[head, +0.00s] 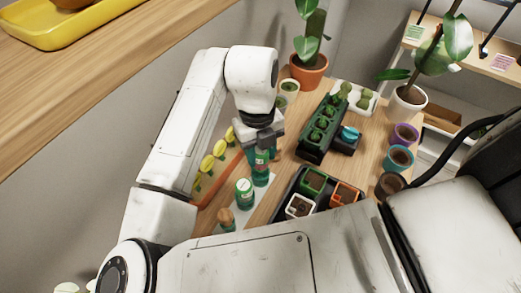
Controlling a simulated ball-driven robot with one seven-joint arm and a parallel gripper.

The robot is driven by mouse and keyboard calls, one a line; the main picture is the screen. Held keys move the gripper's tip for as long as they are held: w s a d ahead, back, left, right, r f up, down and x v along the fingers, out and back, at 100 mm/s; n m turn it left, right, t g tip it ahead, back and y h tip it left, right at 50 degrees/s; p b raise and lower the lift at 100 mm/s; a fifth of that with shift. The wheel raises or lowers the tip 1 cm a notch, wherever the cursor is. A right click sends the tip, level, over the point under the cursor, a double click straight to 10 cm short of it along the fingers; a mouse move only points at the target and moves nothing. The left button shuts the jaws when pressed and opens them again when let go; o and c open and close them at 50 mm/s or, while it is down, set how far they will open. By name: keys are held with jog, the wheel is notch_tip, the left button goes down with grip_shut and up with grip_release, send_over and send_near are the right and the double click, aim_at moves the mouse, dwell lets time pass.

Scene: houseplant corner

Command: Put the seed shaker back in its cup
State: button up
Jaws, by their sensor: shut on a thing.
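My gripper (259,143) is shut on a green cylinder with a small reddish mark, which looks like the seed shaker (261,157). It is held upright, and the jaws hide its upper part. A teal cup (260,178) shows directly below it, above a white strip (263,192) on the table. I cannot tell whether the shaker's lower end is inside the cup or just above it. A green container with a pale top (244,190) stands close by, nearer to me.
A black tray with small square pots (313,182) is at right. A dark green seedling tray (322,130) and potted plants stand behind. Coloured pots (400,157) line the right edge.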

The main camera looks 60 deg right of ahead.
jog(key=shift+f+b, duration=1.45)
jog(key=shift+f, duration=0.2)
jog(key=o, duration=1.6)
jog(key=shift+c, duration=0.2)
jog(key=shift+r, duration=0.1)
jog(key=shift+r+p, duration=2.35)
jog(key=shift+r, duration=1.1)
